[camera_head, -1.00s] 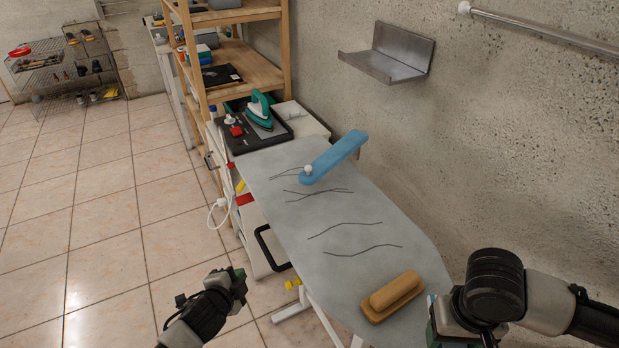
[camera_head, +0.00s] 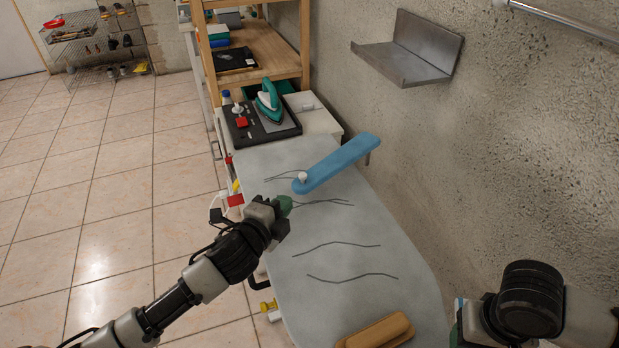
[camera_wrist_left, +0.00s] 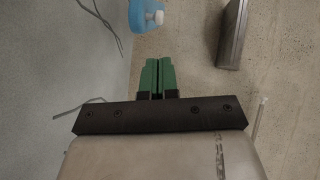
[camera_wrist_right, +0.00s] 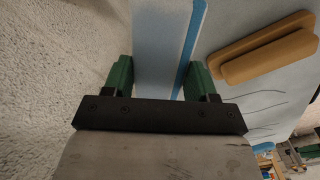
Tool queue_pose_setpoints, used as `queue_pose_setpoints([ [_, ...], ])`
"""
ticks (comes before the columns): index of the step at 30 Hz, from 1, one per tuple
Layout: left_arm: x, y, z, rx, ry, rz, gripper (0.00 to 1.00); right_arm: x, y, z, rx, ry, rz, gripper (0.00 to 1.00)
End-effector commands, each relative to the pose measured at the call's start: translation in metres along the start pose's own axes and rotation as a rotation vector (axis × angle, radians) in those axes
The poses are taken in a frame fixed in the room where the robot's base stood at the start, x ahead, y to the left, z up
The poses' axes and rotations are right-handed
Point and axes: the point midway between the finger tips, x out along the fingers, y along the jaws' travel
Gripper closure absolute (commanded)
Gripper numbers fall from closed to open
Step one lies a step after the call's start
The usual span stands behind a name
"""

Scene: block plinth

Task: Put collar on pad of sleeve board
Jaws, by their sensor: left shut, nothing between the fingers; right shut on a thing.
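The blue sleeve board (camera_head: 340,162) lies across the far part of the grey ironing board, with a white knob at its near end. Its blue end (camera_wrist_left: 118,12) shows at the top of the left wrist view. My left gripper (camera_head: 284,205), with green fingers, is shut and empty over the ironing board, short of that knob. My right gripper (camera_wrist_right: 155,80) is closed on a wide pale blue piece with a darker blue edge, which looks like the collar (camera_wrist_right: 160,45). In the head view my right arm is at the lower right, and the collar is mostly hidden there.
The grey ironing board (camera_head: 350,225) has a tan block (camera_head: 378,330) at its near end. A green iron (camera_head: 268,100) stands on a dark tray beyond it. A metal wall shelf (camera_head: 410,50) juts out at the right. The ironing board's middle is clear.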

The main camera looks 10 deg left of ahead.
Motion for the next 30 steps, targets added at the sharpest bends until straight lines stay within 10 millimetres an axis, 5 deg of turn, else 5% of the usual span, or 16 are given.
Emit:
queue_pose_setpoints([
  [15,0.080,-0.001,0.000,-0.002,0.000,0.000,1.00,-0.011,0.000,0.000,0.000,0.000,0.000,0.66],
  [30,0.087,-0.001,0.000,-0.001,0.000,0.000,1.00,-0.011,0.000,0.000,0.000,0.000,0.000,0.66],
])
